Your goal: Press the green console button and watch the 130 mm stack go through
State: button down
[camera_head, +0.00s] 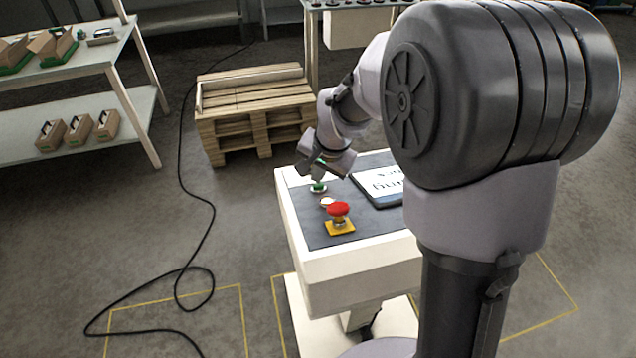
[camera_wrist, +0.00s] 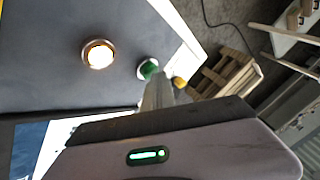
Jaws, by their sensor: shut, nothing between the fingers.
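The green button (camera_head: 319,188) sits in a pale ring near the far left corner of the console's dark top (camera_head: 358,226). My gripper (camera_head: 318,177) is shut and empty, with its tips pointing down right at the green button. In the wrist view the green button (camera_wrist: 147,69) shows just past the tips of the closed fingers (camera_wrist: 156,88), which partly cover it. I cannot tell whether the tips touch it or whether it is pushed in. No 130 mm stack can be made out.
A lit white-amber button (camera_head: 327,202) and a red mushroom button (camera_head: 339,210) on a yellow plate sit close by, nearer the camera. A tilted screen (camera_head: 378,188) lies to the right. A wooden pallet stack (camera_head: 255,105), shelves (camera_head: 95,125) and a floor cable (camera_head: 212,225) lie beyond.

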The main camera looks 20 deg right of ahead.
jog(key=shift+s+f, duration=0.1)
jog(key=shift+f, duration=0.1)
jog(key=shift+r, duration=0.1)
jog(key=shift+w+r+p, duration=0.45)
jog(key=shift+r+p, duration=0.3)
jog(key=shift+r, duration=0.1)
jog(key=r+p, duration=0.1)
jog(key=w+r+p, duration=0.1)
jog(key=r, duration=0.1)
jog(key=w+r+p, duration=0.1)
jog(key=p, duration=0.1)
jog(key=shift+r, duration=0.3)
